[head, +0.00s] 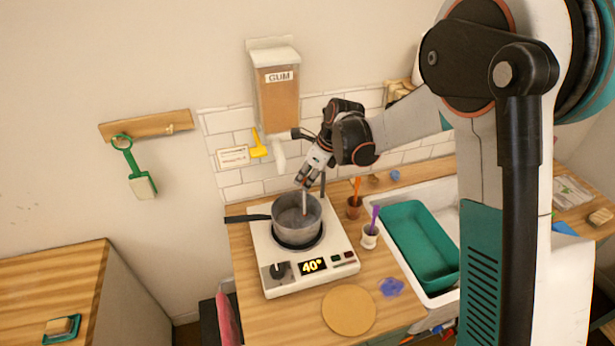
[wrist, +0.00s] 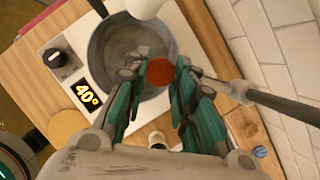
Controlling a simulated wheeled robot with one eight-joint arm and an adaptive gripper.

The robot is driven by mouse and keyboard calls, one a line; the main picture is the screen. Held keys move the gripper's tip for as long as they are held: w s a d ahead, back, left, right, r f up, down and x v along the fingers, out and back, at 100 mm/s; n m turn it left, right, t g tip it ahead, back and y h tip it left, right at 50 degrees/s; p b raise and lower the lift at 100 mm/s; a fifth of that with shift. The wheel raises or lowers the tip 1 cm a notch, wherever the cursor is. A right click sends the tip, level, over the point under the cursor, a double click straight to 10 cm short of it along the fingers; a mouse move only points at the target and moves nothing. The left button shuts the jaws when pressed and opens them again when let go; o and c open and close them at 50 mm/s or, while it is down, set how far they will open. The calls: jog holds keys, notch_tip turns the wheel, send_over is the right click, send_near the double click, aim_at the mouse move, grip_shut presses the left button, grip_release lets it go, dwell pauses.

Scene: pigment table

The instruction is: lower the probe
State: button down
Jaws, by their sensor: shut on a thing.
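My gripper (head: 306,183) is above the grey saucepan (head: 297,232), at the far side of its rim. It is shut on the probe (head: 304,202), a slim pale rod that hangs down over the pan's opening. In the wrist view the probe's round red-brown top (wrist: 160,73) sits between the teal finger pads of my gripper (wrist: 158,88). The pan also shows in the wrist view (wrist: 97,55), with greyish contents. I cannot tell whether the probe's lower end touches them. The pan stands on a white hot plate (head: 345,262) whose display (head: 313,266) reads 40°.
A dark upright post (head: 322,184) stands just behind the pan. The GUM dispenser (head: 278,90) hangs on the wall above, its white nozzle (head: 279,154) close to my wrist. Small pots with orange (head: 354,207) and purple (head: 370,236) tools stand right of the hot plate, beside a teal tray (head: 398,238).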

jog(key=c, duration=1.3)
grip_release()
jog(key=shift+a+f, duration=0.1)
jog(key=shift+f, duration=0.05)
jog(key=v, duration=1.2)
jog(key=s+d+f+n+t+h+b, duration=0.1)
jog(key=s+d+f+n+b, duration=0.3)
jog(key=s+n+b, duration=0.2)
jog(key=s+d+f+n+t+h+b, duration=0.1)
jog(key=s+d+f+n+b, duration=0.3)
jog(key=s+n, duration=0.6)
jog(key=s+d+f+n+t+h+b, duration=0.2)
jog(key=s+d+f+n+b, duration=0.3)
jog(key=s, duration=0.7)
jog(key=d+n+t+b, duration=0.1)
jog(key=n+b, duration=0.1)
jog(key=b, duration=0.1)
jog(key=shift+s+d+n, duration=0.25)
jog(key=shift+s+n, duration=0.15)
